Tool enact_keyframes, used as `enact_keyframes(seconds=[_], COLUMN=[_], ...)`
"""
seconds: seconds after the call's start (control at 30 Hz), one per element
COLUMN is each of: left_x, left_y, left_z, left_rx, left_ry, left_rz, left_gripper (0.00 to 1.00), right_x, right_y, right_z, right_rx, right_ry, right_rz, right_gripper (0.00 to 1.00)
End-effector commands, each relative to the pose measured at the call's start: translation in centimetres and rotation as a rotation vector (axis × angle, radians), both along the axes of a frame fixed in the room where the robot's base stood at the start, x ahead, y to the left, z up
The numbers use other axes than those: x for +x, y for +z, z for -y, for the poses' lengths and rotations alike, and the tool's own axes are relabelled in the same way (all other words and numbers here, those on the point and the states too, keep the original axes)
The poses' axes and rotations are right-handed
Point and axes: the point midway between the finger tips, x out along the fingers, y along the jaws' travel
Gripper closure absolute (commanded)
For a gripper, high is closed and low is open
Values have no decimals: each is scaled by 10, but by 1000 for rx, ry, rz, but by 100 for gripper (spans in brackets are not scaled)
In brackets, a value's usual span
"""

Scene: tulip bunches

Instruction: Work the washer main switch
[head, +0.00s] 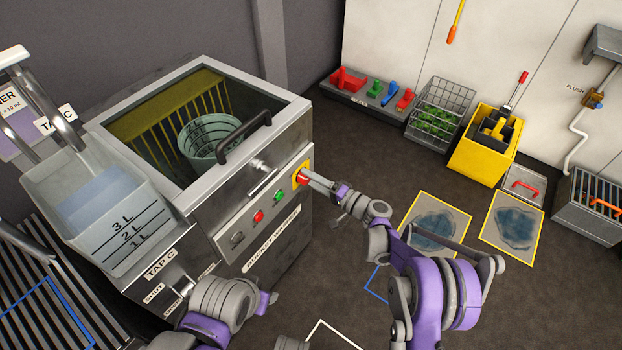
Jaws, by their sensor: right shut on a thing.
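The washer (250,210) is a steel cabinet with a clear top lid and a black handle. Its main switch (302,173) is a red handle on a yellow plate, at the right end of the sloped front panel. My right gripper (308,180) is shut on the red handle, reaching it from the right; its fingers partly cover the handle. Red (258,216) and green (279,197) buttons sit left of the switch on the same panel.
A marked water tank (105,215) stands at the washer's left, above a floor grate (40,290).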

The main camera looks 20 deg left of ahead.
Motion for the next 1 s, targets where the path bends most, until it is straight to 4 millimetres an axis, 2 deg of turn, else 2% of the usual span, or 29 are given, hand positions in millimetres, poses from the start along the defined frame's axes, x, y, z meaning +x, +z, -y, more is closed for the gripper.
enact_keyframes(seconds=[0.27, 0.3, 0.47, 0.77, 0.87, 1.0], left_x=[0, 0, 0, 0, 0, -1], left_y=[0, 0, 0, 0, 2, 6], left_z=[0, 0, 0, 0, 0, 0], left_rx=[0, 0, 0, 0, 0, 0], left_ry=[0, 0, 0, 0, 0, 0], left_rz=[0, 0, 0, 0, 0, 1], left_gripper=[50, 50, 50, 50, 50, 50], right_x=[1, 1, 1, 0, -2, -10], right_y=[0, 0, 0, 0, 0, 1], right_z=[1, 1, 1, 1, 9, 31], right_rx=[-1, -1, -1, 0, -1, -2], right_ry=[-3, -3, -2, -1, -2, -4], right_rz=[2, 2, 2, 1, 1, 2], right_gripper=[97, 40, 11, 11, 11, 11])
